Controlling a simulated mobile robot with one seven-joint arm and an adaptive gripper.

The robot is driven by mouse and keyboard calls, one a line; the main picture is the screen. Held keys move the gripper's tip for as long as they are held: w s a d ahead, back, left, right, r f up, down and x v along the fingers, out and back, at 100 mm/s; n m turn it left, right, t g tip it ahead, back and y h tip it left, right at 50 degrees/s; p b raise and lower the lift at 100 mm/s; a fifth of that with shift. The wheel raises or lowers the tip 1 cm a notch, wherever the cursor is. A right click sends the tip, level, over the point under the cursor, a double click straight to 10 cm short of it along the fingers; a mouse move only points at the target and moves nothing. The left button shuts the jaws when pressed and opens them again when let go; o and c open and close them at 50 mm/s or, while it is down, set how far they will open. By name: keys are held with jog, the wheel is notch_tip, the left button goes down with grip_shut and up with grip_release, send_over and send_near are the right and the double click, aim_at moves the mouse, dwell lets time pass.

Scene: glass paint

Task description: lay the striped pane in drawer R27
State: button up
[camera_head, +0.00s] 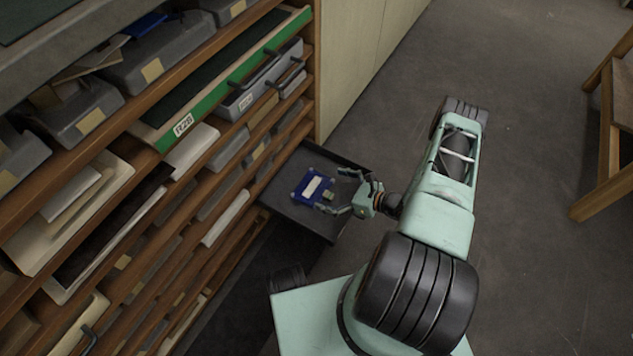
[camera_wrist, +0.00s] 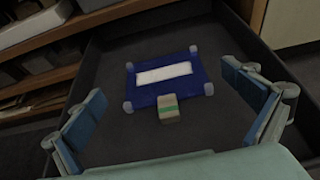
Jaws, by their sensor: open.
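A blue pane with a white bar across its middle and pale corner pieces (camera_head: 311,186) lies flat in an open dark grey drawer (camera_head: 283,207). In the wrist view, the pane (camera_wrist: 142,92) lies ahead of my gripper on the drawer (camera_wrist: 113,150) floor. A small beige block with a green stripe (camera_wrist: 168,110) sits at the pane's near edge; I cannot tell if it is attached. My gripper (camera_head: 338,191) is open and empty, its fingers spread either side of the block. In the wrist view, my gripper (camera_wrist: 166,82) shows no finger touching the pane. The open drawer's label is not visible.
A wooden rack of drawers and shelves (camera_head: 309,60) fills the left. A green-edged drawer (camera_head: 167,141), its label seemingly R28, and a grey handled drawer (camera_head: 237,105) stick out above. A wooden stand (camera_head: 606,150) is at right. The floor between is clear.

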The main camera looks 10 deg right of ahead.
jog(key=shift+v, duration=1.3)
